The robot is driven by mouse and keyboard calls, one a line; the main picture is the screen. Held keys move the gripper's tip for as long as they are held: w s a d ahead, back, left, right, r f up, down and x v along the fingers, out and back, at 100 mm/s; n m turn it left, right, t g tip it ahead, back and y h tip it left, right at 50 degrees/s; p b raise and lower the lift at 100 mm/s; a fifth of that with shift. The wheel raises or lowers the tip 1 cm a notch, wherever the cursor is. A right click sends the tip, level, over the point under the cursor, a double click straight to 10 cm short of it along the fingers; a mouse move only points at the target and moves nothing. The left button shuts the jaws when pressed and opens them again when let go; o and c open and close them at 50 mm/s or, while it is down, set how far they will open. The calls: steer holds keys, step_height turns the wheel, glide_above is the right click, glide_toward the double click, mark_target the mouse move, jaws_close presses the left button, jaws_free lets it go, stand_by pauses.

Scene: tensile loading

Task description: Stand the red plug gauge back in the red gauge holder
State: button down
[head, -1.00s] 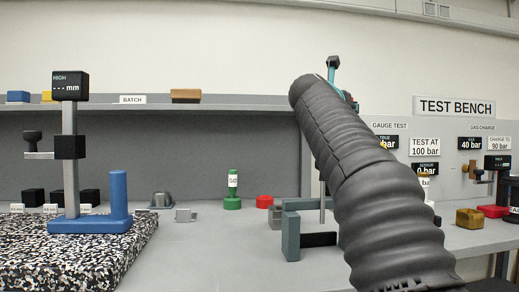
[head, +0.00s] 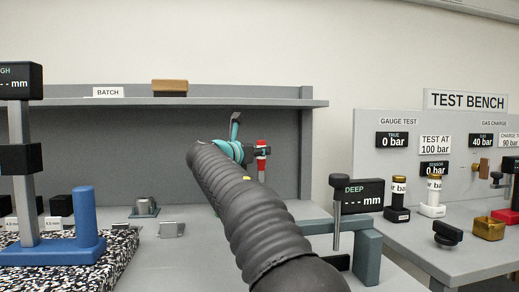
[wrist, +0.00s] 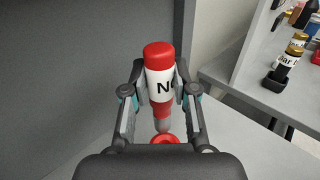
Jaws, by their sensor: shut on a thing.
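The red plug gauge (wrist: 159,82) has a red cap, a white label reading "NO" and a grey tip. My gripper (wrist: 157,90) is shut on its labelled middle in the wrist view. The gauge points down, its tip close to the red gauge holder (wrist: 167,139), a red ring on the bench. I cannot tell whether the tip touches or enters the ring. In the head view the gauge (head: 261,144) shows upright in my gripper (head: 259,152), beyond my dark sleeved arm. The holder is hidden there behind the arm.
A grey frame with a DEEP gauge display (head: 358,197) stands to the right of my arm. A blue stand (head: 84,222) and a speckled plate (head: 95,270) are on the left. The test bench (head: 400,160) lies at right. Small grey blocks (head: 172,229) sit left of the arm.

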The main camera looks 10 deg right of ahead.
mark_target(260, 171)
steer(key=shift+d+f, duration=0.1)
steer(key=shift+f, duration=2.9)
steer(key=shift+s, duration=0.2)
steer(key=shift+f+b, duration=0.75)
steer(key=shift+f, duration=0.75)
stand_by(1.3)
stand_by(0.8)
steer(key=c, duration=0.8)
jaws_free()
steer(key=shift+a, duration=0.2)
